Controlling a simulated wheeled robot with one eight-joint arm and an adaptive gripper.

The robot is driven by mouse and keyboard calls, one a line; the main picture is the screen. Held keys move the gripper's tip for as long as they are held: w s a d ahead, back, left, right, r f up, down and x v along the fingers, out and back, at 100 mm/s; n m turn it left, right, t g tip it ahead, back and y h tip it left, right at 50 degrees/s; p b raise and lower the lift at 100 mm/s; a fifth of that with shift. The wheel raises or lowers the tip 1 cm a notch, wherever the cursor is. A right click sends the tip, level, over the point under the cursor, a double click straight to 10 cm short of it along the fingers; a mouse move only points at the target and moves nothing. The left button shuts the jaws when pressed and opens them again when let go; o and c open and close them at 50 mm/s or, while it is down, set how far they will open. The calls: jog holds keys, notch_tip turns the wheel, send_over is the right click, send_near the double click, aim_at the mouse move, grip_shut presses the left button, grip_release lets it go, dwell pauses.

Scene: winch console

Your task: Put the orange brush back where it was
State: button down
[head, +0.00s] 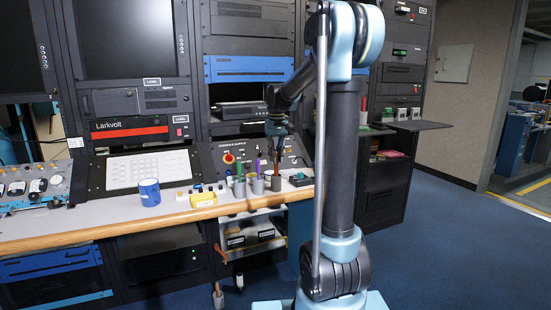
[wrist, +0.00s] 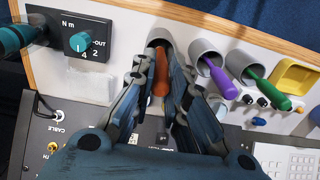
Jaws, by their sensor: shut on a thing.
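The orange brush (wrist: 160,74) shows in the wrist view between the fingers of my gripper (wrist: 158,88), which is shut on it. Its far end points into the mouth of a grey cup (wrist: 158,45); the fingers hide part of it, and how deep it sits I cannot tell. In the head view my gripper (head: 277,150) is above the rightmost of three grey cups (head: 276,184) on the counter, with the brush (head: 276,168) upright between them.
Beside that cup stand cups with a purple handle (wrist: 217,76) and a green handle (wrist: 268,86). A torque knob box (wrist: 82,44) is on the other side. A yellow tray (head: 204,199) and a blue mug (head: 149,192) stand further left on the wood-edged counter (head: 110,222).

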jog(key=c, duration=1.6)
grip_release()
notch_tip(320, 180, up, 12)
jog(key=s+d+f+m+t, duration=0.1)
jog(key=s+d+f, duration=0.3)
jog(key=s, duration=0.6)
jog(key=s+d+f+m, duration=0.15)
jog(key=s+f, duration=0.35)
jog(key=s, duration=0.5)
jog(key=shift+m+t, duration=0.45)
jog(key=shift+t, duration=0.15)
jog(key=s+d+f, duration=0.1)
jog(key=s+f, duration=0.4)
jog(key=f, duration=0.1)
jog(key=s+d+f, duration=0.1)
jog(key=s+f, duration=0.5)
jog(key=s+d+f, duration=0.1)
jog(key=s+f, duration=0.4)
jog(key=f, duration=0.1)
jog(key=shift+s+f, duration=0.25)
jog(key=shift+f, duration=0.1)
